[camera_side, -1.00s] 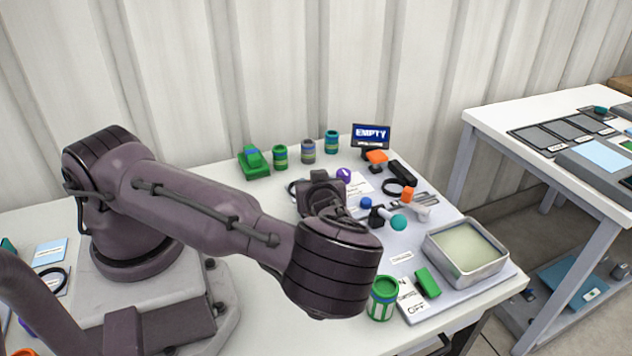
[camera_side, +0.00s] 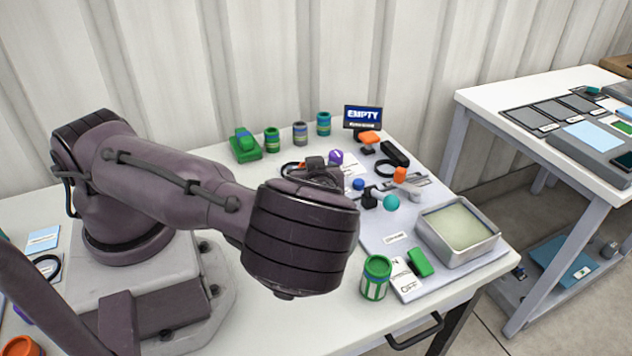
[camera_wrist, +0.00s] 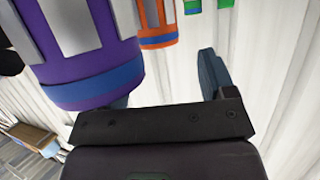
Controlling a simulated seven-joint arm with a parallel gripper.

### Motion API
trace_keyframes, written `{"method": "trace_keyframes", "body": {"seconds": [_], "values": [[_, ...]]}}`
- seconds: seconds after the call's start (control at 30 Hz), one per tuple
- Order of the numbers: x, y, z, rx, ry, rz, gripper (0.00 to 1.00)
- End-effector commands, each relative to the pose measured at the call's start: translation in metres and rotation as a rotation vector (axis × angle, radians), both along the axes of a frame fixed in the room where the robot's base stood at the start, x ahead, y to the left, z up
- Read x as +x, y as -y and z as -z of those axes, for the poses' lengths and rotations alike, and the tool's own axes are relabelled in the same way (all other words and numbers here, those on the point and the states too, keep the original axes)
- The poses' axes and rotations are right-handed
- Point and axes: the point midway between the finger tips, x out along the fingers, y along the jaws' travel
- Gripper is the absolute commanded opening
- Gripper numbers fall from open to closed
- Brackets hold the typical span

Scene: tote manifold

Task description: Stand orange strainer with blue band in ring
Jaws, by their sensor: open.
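An orange strainer with a blue band (camera_wrist: 158,32) shows at the top of the wrist view, beyond a large purple strainer with a blue band (camera_wrist: 95,60). My gripper (camera_wrist: 168,88) is open; one finger shows at right, and the other is mostly hidden behind the purple strainer. The orange strainer is apart from the fingers. In the side view an orange round piece (camera_side: 20,346) is cut off at the lower left corner; I cannot tell if it is the same strainer. Dark rings lie at left (camera_side: 48,267) and at back right (camera_side: 385,168). My fingers are hidden in the side view.
A green strainer (camera_side: 376,278) stands at the front table edge, beside a green block (camera_side: 420,262) and a metal tray (camera_side: 458,228). Several small cans (camera_side: 300,133) and an EMPTY sign (camera_side: 363,117) stand at the back. Small items crowd the mat.

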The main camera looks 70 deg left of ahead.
Motion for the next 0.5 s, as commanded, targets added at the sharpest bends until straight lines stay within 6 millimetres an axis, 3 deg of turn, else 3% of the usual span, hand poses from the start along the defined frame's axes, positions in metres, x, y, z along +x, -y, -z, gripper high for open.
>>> {"method": "trace_keyframes", "body": {"seconds": [0.03, 0.17, 0.5], "values": [[-0.003, 0.013, -0.005, -0.007, 0.001, 0.003, 0.76], [-0.009, 0.034, -0.014, -0.007, 0.0, 0.001, 0.76], [-0.019, 0.07, -0.029, -0.003, -0.002, 0.0, 0.76]]}}
